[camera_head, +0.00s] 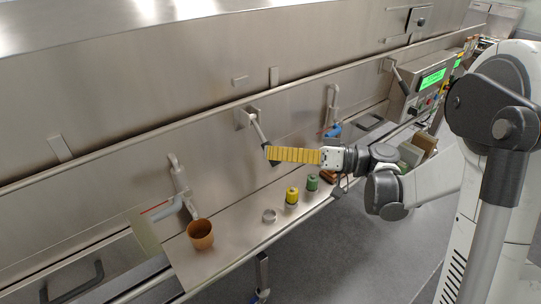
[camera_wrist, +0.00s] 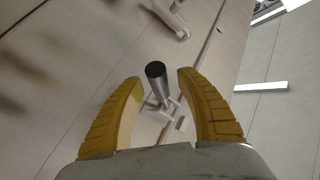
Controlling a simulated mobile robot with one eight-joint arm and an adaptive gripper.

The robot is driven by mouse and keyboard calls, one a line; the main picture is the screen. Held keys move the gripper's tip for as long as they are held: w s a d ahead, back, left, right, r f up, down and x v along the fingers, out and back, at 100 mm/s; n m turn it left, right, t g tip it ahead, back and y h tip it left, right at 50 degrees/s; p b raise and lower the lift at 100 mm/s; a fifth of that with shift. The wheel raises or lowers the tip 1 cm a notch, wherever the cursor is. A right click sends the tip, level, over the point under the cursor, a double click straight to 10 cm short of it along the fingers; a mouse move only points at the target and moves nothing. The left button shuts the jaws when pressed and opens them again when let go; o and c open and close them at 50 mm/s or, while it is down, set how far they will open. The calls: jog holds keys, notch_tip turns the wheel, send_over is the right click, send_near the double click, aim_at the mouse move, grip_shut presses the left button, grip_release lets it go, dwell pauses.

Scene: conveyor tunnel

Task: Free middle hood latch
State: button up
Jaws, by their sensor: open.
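The middle hood latch (camera_head: 250,117) is a grey bracket on the steel hood. Its lever slants down and right to a dark grip, beside the yellow fingertips of my gripper (camera_head: 269,154). In the wrist view, my gripper (camera_wrist: 160,78) is open, with one ribbed yellow finger on each side. The latch lever (camera_wrist: 155,70) shows between them, its round dark end facing the camera and its bracket behind. I see a gap on both sides of the lever. In the head view, the fingers hide part of the grip's surroundings.
A long rail (camera_head: 150,140) runs along the hood. Below, the shelf holds an orange-brown cup (camera_head: 200,235), a metal ring (camera_head: 269,216), a yellow-topped jar (camera_head: 292,196) and a green jar (camera_head: 312,182). Another latch (camera_head: 392,68) is farther right, near a control box (camera_head: 425,85). Pipes stand on both sides.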

jog(key=shift+w+a, duration=0.1)
jog(key=shift+a, duration=0.25)
grip_shut()
jog(key=shift+r, duration=0.15)
